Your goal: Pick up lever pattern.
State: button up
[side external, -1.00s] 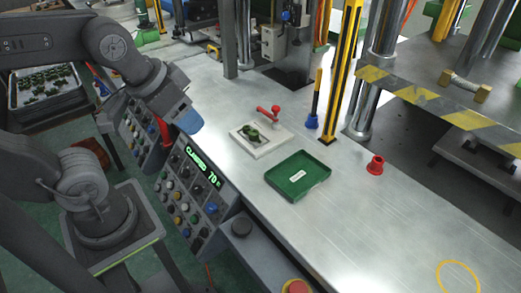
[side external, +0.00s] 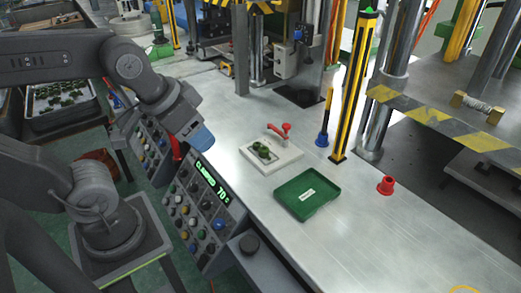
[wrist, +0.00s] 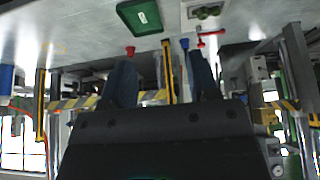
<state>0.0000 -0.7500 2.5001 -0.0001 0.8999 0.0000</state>
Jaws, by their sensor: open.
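The green lever pattern (side external: 263,150) appears to lie in the white block-like mould (side external: 286,160) on the metal bench; its exact outline is too small to make out. In the wrist view the green pattern (wrist: 207,12) shows near the top edge, in its pale mould (wrist: 190,22). My gripper (side external: 200,138) hangs above the control panel's upper edge, left of the mould and clear of it. In the wrist view my gripper (wrist: 163,78) shows two blue fingers spread apart with nothing held between them.
A green tray (side external: 307,196) lies right of the mould. A red lever handle (side external: 280,130) stands at the mould's back edge. A black and yellow post (side external: 352,90), a blue holder (side external: 322,140) and a red cup-like piece (side external: 386,186) stand beyond. The bench's right front is clear.

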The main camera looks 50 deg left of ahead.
jog(key=shift+o, duration=0.6)
